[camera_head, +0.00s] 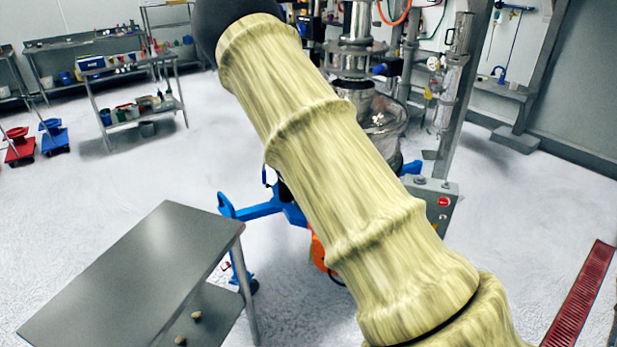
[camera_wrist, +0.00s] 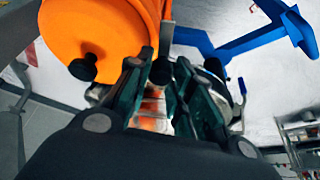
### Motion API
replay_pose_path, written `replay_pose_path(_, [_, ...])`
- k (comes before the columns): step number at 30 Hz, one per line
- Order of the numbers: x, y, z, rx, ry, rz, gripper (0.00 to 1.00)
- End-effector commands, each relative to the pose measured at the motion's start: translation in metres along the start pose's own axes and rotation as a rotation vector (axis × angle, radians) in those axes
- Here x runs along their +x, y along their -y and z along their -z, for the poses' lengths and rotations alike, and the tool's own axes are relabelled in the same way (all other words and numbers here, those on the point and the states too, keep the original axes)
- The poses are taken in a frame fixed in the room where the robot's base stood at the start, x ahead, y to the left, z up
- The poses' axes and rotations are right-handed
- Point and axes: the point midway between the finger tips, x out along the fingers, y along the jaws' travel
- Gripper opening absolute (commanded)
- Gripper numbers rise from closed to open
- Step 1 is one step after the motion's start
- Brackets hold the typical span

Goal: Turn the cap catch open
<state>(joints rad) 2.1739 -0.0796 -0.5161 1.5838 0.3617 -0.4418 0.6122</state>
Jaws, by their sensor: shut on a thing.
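In the wrist view my gripper (camera_wrist: 160,75) has its dark green fingers closed around a small dark catch-like part (camera_wrist: 161,71), which has a thin grey metal strip (camera_wrist: 166,38) above it. I take this part to be the cap catch; its far end is hidden between the fingers. A large rounded orange body (camera_wrist: 105,35) with a black knob (camera_wrist: 84,67) is just beside it at the upper left. In the head view only a sliver of orange (camera_head: 318,252) shows beside my arm, and my gripper is hidden.
A blue wheeled frame (camera_head: 262,209) stands around the orange part, and it also shows in the wrist view (camera_wrist: 240,42). A grey steel table (camera_head: 140,270) is at the lower left. The sifter column (camera_head: 357,60) and a control box (camera_head: 440,203) stand behind my arm.

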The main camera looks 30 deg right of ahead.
Motion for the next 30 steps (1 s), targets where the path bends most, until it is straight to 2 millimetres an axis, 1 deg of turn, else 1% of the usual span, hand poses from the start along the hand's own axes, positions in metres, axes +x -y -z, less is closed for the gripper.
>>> replay_pose_path(1, [-0.001, 0.001, 0.002, 0.001, -0.004, 0.003, 0.28])
replay_pose_path(3, [-0.001, 0.001, 0.002, 0.000, -0.003, 0.003, 0.41])
replay_pose_path(4, [-0.001, 0.001, 0.002, 0.000, -0.003, 0.003, 0.44])
replay_pose_path(13, [-0.001, 0.000, 0.001, 0.000, -0.001, 0.001, 0.44])
replay_pose_path(17, [-0.008, 0.000, 0.001, -0.001, -0.001, 0.001, 0.44])
replay_pose_path(20, [-0.020, 0.001, 0.001, -0.001, -0.002, 0.002, 0.44])
replay_pose_path(30, [-0.082, 0.001, 0.001, 0.000, -0.002, 0.002, 0.44])
